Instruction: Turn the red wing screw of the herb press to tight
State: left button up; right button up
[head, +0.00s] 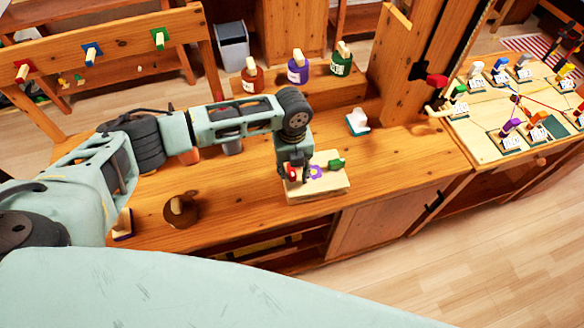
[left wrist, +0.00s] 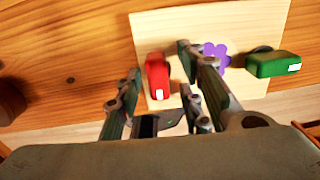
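The herb press is a pale wooden board (head: 325,187) on the wooden bench; its top also shows in the left wrist view (left wrist: 240,95). Its red wing screw (left wrist: 157,76) stands near the board's left edge, its long side running up and down the picture. In the head view the red wing (head: 291,173) is partly hidden by my left gripper (head: 295,172). In the left wrist view the left gripper (left wrist: 160,68) is open, with one finger on each side of the red wing and visible gaps. I cannot tell whether the fingertips reach its height. My right gripper is out of view.
A purple flower-shaped knob (left wrist: 216,54) and a green wing (left wrist: 272,64) sit on the same board, right of the red one. The right finger is close to the purple knob. A brown round object (head: 181,210) stands left on the bench. Bottles (head: 298,70) line the back shelf.

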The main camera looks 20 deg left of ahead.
aim_at(292, 170)
pick_arm(q)
notch_tip(292, 170, up, 12)
dwell(0.7)
dwell(0.4)
